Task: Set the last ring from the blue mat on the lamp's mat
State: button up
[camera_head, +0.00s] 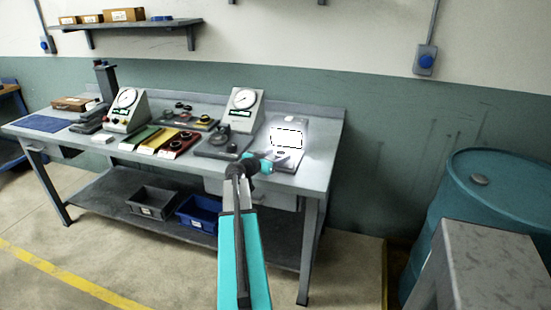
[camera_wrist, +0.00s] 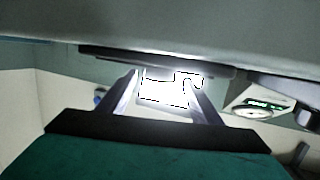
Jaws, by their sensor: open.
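The lamp (camera_head: 287,138) glows white at the right end of the bench, and its glare washes out detail. Its pale mat or base (camera_head: 287,168) lies below the glow. A small dark spot that may be a ring (camera_head: 281,153) shows there, too small to be sure. My gripper (camera_head: 270,158) is at the lamp's front left, low over the bench. In the wrist view, my open gripper (camera_wrist: 163,98) has its fingers apart with the bright glare between them; no held ring shows. The blue mat (camera_head: 43,123) at the far left end looks bare.
A dial gauge (camera_head: 243,108) stands left of the lamp, with a dark fixture (camera_head: 222,145) before it. Red, yellow and green trays (camera_head: 160,140) lie mid-bench. Another gauge (camera_head: 126,108) stands farther left. A blue drum (camera_head: 490,185) stands right of the bench.

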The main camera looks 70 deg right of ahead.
jog(key=shift+r, duration=0.15)
jog(key=shift+w+a, duration=0.2)
jog(key=shift+a, duration=0.45)
jog(key=b+v, duration=0.2)
jog(key=v, duration=0.8)
jog(key=shift+w+a+r, duration=0.1)
jog(key=shift+a, duration=0.15)
